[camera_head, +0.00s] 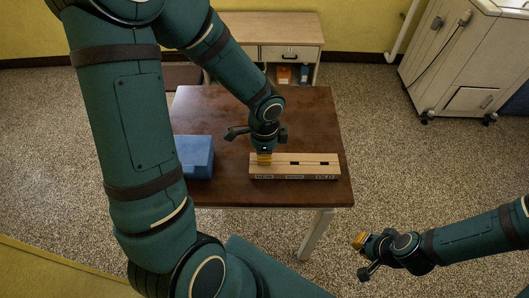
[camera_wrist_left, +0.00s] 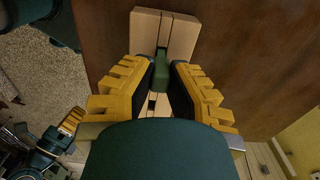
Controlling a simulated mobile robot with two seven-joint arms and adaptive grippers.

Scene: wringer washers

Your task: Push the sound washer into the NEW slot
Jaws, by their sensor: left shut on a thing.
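A long pale wooden block (camera_head: 330,172) lies on the brown table, with small labels along its front face. The left label seems to read NEW and the right one OLD. Two dark slots show in its top, at the middle and right. My left gripper (camera_head: 264,159) points down at the block's left end and hides what is under it. In the left wrist view, my left gripper (camera_wrist_left: 161,75) is shut on a green piece (camera_wrist_left: 161,64) over the block (camera_wrist_left: 178,35). I cannot tell whether it is the washer. My right gripper (camera_head: 360,255) hangs off the table's right front.
A blue box (camera_head: 195,157) stands left of the block on the table (camera_head: 220,105). A wooden cabinet (camera_head: 290,32) is behind, and a white wheeled machine (camera_head: 460,60) stands at the back right. The table's far right part is clear.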

